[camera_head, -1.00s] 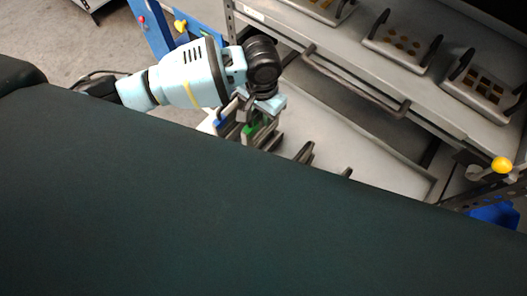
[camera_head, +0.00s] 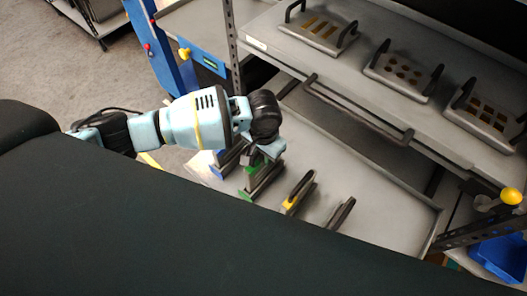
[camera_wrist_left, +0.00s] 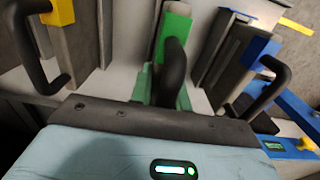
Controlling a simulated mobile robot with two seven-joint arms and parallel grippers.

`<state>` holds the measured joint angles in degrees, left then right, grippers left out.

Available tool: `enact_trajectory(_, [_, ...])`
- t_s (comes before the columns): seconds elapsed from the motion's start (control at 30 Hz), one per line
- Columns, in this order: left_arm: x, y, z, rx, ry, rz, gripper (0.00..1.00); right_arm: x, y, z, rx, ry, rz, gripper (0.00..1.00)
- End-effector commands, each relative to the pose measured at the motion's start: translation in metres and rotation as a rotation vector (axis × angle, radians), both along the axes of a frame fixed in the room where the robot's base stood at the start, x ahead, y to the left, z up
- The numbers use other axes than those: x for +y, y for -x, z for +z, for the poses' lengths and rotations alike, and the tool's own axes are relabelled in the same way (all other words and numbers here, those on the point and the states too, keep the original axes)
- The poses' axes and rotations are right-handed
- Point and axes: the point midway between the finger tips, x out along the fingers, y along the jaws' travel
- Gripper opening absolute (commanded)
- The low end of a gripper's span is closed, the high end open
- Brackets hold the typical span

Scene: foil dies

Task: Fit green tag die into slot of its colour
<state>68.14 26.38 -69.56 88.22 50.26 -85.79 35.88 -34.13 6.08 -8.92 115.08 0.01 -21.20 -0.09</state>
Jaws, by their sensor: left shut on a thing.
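The green tag die (camera_head: 262,180) stands upright in the open grey drawer, between the blue-tagged die and the yellow-tagged die. Its green tag (camera_wrist_left: 176,38) and dark handle (camera_wrist_left: 173,72) show in the middle of the left wrist view. My left gripper (camera_head: 264,156) is over it and shut on it at the handle; the fingertips are mostly hidden. A green patch (camera_head: 246,195) shows at its near end; I cannot tell whether this marks a slot. My right gripper is not in view.
A blue-tagged die (camera_wrist_left: 262,52) and a yellow-tagged die (camera_wrist_left: 58,12) stand close on either side. Another handled die (camera_head: 341,213) stands farther right in the drawer (camera_head: 390,228). Handled plates (camera_head: 403,74) lie on the shelf above. A dark surface fills the near side.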

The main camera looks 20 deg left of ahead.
Motion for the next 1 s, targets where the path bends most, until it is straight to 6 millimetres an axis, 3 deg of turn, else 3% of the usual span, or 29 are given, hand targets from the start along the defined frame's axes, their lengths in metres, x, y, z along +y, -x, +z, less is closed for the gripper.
enact_trajectory(0.33, [0.0, -0.001, -0.032, -0.002, 0.002, 0.001, 0.0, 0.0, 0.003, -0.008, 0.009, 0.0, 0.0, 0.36])
enact_trajectory(0.8, [-0.001, -0.001, -0.037, -0.003, 0.002, 0.001, 0.0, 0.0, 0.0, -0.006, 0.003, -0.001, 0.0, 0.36])
enact_trajectory(0.83, [0.0, 0.0, -0.039, 0.0, -0.001, 0.001, 0.22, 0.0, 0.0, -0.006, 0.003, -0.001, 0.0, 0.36])
enact_trajectory(1.0, [0.0, 0.0, -0.039, 0.0, -0.001, 0.0, 0.4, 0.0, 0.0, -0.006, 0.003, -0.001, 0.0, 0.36])
